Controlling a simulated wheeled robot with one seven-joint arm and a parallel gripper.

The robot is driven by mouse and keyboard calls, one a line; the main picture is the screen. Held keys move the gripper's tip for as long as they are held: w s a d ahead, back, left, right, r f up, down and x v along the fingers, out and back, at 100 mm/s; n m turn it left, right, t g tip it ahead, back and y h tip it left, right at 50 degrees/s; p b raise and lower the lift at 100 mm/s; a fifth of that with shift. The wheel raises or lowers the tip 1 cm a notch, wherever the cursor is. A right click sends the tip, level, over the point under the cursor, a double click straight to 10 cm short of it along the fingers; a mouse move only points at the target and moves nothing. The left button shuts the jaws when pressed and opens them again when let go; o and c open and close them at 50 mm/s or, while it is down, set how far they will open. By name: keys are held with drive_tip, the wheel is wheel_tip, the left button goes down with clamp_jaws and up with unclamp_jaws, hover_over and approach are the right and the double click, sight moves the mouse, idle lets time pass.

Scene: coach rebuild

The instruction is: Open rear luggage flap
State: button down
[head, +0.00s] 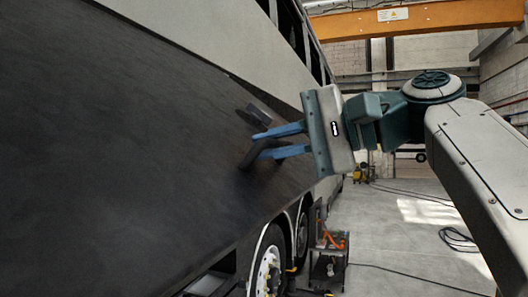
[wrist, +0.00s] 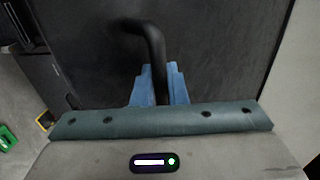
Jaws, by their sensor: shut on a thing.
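The rear luggage flap (head: 130,130) is a large dark panel on the side of the coach, filling the left of the head view. It also fills much of the wrist view (wrist: 220,45). A black bar handle (head: 247,162) stands out from the flap near its right end; its bent bar shows in the wrist view (wrist: 154,45). My gripper (head: 264,143) has its blue fingers on either side of the bar and is shut on it. In the wrist view the fingers (wrist: 160,84) flank the handle. I cannot tell how far the flap stands out from the body.
The pale coach body (head: 230,40) runs above the flap, with wheels (head: 268,268) below it. A tool cart (head: 328,258) stands on the floor beyond my gripper. Cables (head: 457,240) lie on the open floor at right. An orange beam (head: 410,20) crosses overhead.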

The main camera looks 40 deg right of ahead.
drive_tip(key=c, duration=1.5)
unclamp_jaws()
drive_tip(key=shift+c, duration=0.2)
drive_tip(key=v, duration=1.4)
drive_tip(key=shift+s, duration=0.25)
drive_tip(key=shift+d, duration=0.1)
drive_tip(key=shift+d, duration=0.1)
